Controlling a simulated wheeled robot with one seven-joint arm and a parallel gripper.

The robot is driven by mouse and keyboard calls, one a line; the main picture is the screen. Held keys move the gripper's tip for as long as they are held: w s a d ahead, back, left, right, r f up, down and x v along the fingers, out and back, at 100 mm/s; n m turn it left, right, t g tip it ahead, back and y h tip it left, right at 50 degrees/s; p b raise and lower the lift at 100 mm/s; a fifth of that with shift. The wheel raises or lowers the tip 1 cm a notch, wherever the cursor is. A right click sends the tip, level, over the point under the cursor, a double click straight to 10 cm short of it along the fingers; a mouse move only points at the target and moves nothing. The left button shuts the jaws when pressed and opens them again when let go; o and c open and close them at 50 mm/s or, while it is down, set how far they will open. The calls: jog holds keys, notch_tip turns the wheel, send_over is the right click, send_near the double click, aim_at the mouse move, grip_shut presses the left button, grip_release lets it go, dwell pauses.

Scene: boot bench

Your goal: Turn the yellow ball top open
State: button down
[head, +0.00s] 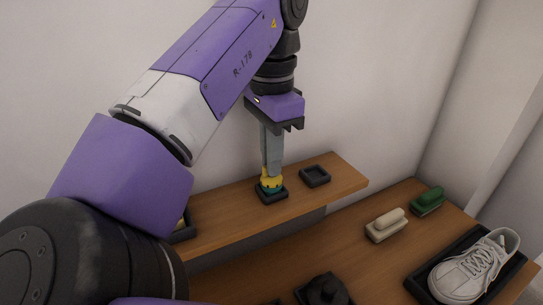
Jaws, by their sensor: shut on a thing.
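The yellow ball top (271,181) sits on a small green body (269,190) that stands in a black square holder on the wooden shelf. My gripper (271,174) points straight down from above, with its grey fingers shut on the yellow top. The fingers cover part of the top, so I cannot tell how far it is turned.
An empty black square holder (315,175) is to the right on the shelf (232,208). On the lower bench are a cream brush (386,226), a green brush (427,201), a white shoe (472,268) on a black tray (418,285), and a dark object (325,290) at the front. The wall is close behind the shelf.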

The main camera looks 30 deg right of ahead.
jog(key=shift+r, duration=0.1)
jog(key=n+p, duration=0.1)
jog(key=p, duration=0.2)
jog(key=n+p, duration=0.2)
jog(key=p, duration=0.1)
jog(key=shift+r+n, duration=0.2)
jog(key=shift+n, duration=0.1)
jog(key=n+p, duration=0.4)
jog(key=p, duration=0.1)
jog(key=shift+f+n, duration=0.1)
jog(key=shift+n, duration=0.2)
jog(key=n, duration=0.4)
jog(key=shift+f+n+p, duration=0.25)
jog(key=shift+n+p, duration=0.05)
jog(key=shift+p, duration=0.1)
jog(key=n, duration=0.5)
jog(key=c, duration=1.5)
grip_release()
jog(key=shift+c, duration=0.2)
